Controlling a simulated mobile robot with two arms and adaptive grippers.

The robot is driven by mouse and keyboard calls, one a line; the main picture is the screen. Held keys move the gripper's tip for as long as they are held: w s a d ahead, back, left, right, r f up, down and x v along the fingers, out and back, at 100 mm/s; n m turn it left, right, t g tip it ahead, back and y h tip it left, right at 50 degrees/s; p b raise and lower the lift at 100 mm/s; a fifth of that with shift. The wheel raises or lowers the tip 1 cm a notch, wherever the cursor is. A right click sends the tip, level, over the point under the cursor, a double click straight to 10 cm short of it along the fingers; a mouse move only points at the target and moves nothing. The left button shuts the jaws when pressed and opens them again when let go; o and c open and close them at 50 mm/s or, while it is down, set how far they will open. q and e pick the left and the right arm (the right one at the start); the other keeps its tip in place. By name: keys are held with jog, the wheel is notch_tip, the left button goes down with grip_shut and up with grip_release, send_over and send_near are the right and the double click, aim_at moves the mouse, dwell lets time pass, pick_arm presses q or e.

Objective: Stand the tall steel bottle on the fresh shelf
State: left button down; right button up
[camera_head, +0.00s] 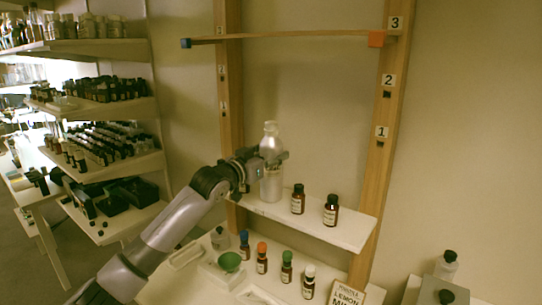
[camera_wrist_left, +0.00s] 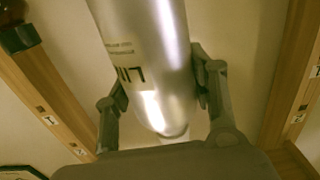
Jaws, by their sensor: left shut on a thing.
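The tall steel bottle (camera_head: 271,183) is silver, upright in the head view, with a narrower neck. My left gripper (camera_head: 266,163) is shut on its body, and the wrist view shows a finger on each side of the bottle (camera_wrist_left: 150,60), with dark print on the metal. The bottle's base is at the left part of a white shelf board (camera_head: 340,233); I cannot tell whether it touches the board. No label that says "fresh" is readable. My right gripper is not in view.
Two brown bottles, one (camera_head: 298,200) and another (camera_head: 331,211), stand on the same board, right of the steel bottle. Wooden posts (camera_head: 375,190) flank it.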

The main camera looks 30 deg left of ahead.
pick_arm(q)
jog(key=shift+f, duration=0.2)
jog(key=c, duration=0.7)
grip_release()
jog(key=shift+f, duration=0.15)
jog(key=shift+r, duration=0.2)
jog(key=shift+s+f, duration=0.15)
jog(key=shift+s, duration=0.2)
jog(key=s+a+b, duration=0.1)
jog(key=s+b, duration=0.3)
jog(key=s, duration=0.7)
jog(key=shift+s+a, duration=0.15)
jog(key=shift+a, duration=0.15)
